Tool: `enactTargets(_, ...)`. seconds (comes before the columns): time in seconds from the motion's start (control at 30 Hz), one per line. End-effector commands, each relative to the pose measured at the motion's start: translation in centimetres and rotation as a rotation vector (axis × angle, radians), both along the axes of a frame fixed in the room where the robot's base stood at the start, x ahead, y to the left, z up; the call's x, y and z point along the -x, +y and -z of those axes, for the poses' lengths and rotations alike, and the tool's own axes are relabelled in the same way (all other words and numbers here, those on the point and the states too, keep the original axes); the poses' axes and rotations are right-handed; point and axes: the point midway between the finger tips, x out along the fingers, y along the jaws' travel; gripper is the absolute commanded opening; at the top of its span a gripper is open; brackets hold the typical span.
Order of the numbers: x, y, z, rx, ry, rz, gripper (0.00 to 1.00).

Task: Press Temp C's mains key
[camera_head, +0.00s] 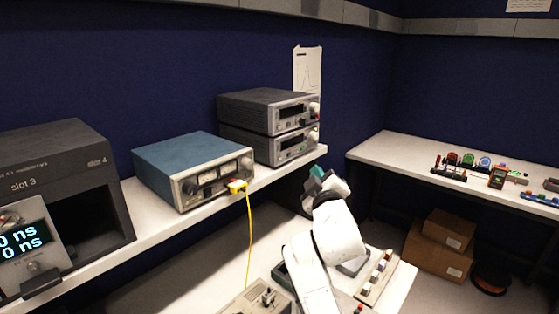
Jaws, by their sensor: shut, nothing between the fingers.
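No label reading Temp C is legible in this view, and no mains key can be made out for certain. Two stacked grey bench instruments, the upper one (262,104) and the lower one (265,145), stand at the back of the bench with small knobs on their fronts. A blue instrument (180,160) with dials stands left of them. My gripper (317,174) is shut and empty, at the end of my white arm, in front of and below the right end of the stack. Its fingertips are small and partly hidden here.
A yellow lead (249,225) hangs from the blue instrument's front. A dark rack unit (60,170) stands at left. A panel with several knobs (377,276) lies at lower right. Small parts sit on the right bench (400,150), with cardboard boxes (440,255) beneath.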

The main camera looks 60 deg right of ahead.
Motion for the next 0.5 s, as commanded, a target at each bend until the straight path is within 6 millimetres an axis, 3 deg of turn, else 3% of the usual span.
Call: enactTargets(0.5,-6.2,-1.5,0.2,0.001,0.002,-0.001,0.0)
